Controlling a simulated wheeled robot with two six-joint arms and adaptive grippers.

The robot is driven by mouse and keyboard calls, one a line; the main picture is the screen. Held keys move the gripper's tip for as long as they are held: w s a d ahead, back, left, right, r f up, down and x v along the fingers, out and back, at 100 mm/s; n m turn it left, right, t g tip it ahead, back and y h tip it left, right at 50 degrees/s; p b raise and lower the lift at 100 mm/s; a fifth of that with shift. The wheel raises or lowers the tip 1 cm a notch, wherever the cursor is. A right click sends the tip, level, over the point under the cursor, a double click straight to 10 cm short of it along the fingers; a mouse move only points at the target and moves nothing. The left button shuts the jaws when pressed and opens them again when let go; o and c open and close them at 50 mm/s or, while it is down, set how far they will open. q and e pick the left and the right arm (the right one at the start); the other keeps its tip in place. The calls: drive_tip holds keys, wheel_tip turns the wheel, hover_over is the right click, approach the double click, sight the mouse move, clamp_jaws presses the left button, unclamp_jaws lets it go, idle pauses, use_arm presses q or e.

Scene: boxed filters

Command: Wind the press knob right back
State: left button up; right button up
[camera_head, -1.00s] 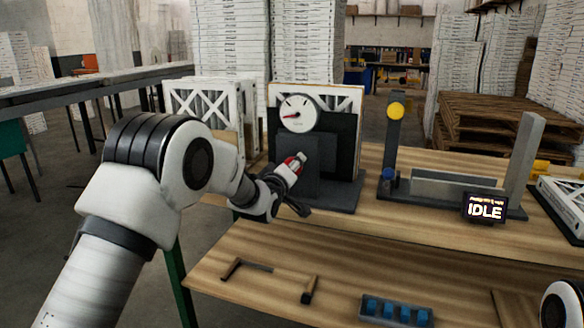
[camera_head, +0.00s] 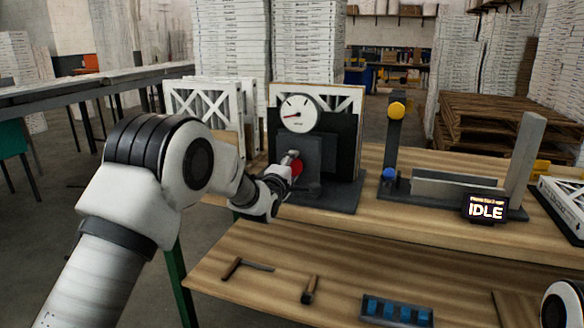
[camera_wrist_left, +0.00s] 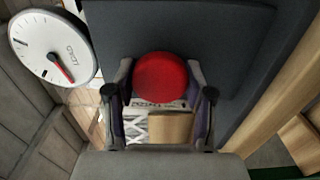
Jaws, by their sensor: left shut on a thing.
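The press (camera_head: 325,160) is a dark grey block on a base plate, with a round white dial (camera_head: 298,113) on top. Its red needle points left and slightly down in the head view. The round red press knob (camera_head: 297,169) is on the front face, partly covered by my left gripper (camera_head: 291,160). In the left wrist view the red knob (camera_wrist_left: 160,78) sits between the two fingers of my left gripper (camera_wrist_left: 160,85), which is shut on it. The dial (camera_wrist_left: 52,47) also shows there, marked LOAD. My right gripper is out of view.
Right of the press stands a fixture with a yellow disc (camera_head: 397,109), a blue knob (camera_head: 389,174) and a small screen (camera_head: 485,207) reading IDLE. White-framed filters (camera_head: 205,103) stand behind. The lower shelf holds loose tools (camera_head: 309,290) and a blue-celled tray (camera_head: 396,310).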

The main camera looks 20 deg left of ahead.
use_arm(q)
drive_tip(key=shift+r, duration=0.15)
idle(0.3)
drive_tip(key=o, duration=1.2)
drive_tip(key=shift+d, duration=0.1)
drive_tip(key=shift+c, duration=0.2)
drive_tip(key=s, duration=1.2)
drive_tip(key=shift+a, duration=0.2)
